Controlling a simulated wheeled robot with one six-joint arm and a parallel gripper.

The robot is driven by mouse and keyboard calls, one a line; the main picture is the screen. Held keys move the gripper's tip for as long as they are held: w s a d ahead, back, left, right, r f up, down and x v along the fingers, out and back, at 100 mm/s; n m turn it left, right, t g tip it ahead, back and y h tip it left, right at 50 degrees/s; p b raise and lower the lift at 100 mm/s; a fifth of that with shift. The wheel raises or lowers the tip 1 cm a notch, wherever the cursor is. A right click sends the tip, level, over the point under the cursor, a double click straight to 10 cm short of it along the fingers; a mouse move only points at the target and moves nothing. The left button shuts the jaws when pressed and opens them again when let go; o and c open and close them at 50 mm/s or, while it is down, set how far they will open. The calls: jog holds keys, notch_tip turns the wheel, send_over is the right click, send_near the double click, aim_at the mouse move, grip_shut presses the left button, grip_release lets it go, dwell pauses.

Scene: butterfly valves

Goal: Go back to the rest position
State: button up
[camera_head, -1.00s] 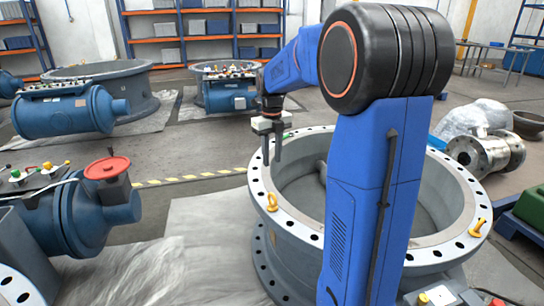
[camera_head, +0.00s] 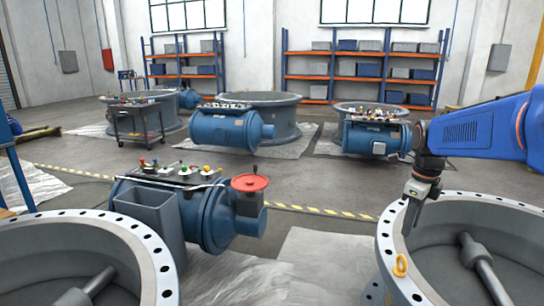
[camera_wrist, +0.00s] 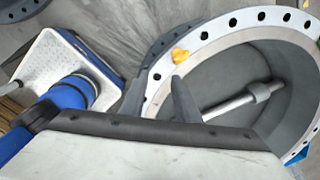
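My blue arm (camera_head: 480,130) reaches in from the right edge, bent at the wrist. Whether the fingers touch the rim is hard to tell, but they appear above it.
A second valve ring (camera_head: 150,255) is at the lower left. A blue actuator with a red handwheel (camera_head: 250,183) stands between the rings. Other valves (camera_head: 225,130), a cart (camera_head: 138,118) and shelves (camera_head: 360,70) are behind. Floor beyond the yellow-striped line (camera_head: 320,210) is partly clear.

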jog(key=s+a+f+n+t, duration=0.1)
jog(key=s+a+n, duration=0.2)
jog(key=s+n, duration=0.5)
jog(key=s+a+f+n+t, duration=0.1)
jog(key=s+a+n, duration=0.3)
jog(key=s+n, duration=0.4)
jog(key=s+a+f+n+t, duration=0.1)
jog(key=s+a+f+n, duration=0.2)
jog(key=s+n, duration=0.5)
jog(key=shift+a+n+t, duration=0.3)
jog(key=shift+n+t, duration=0.1)
jog(key=shift+n, duration=1.5)
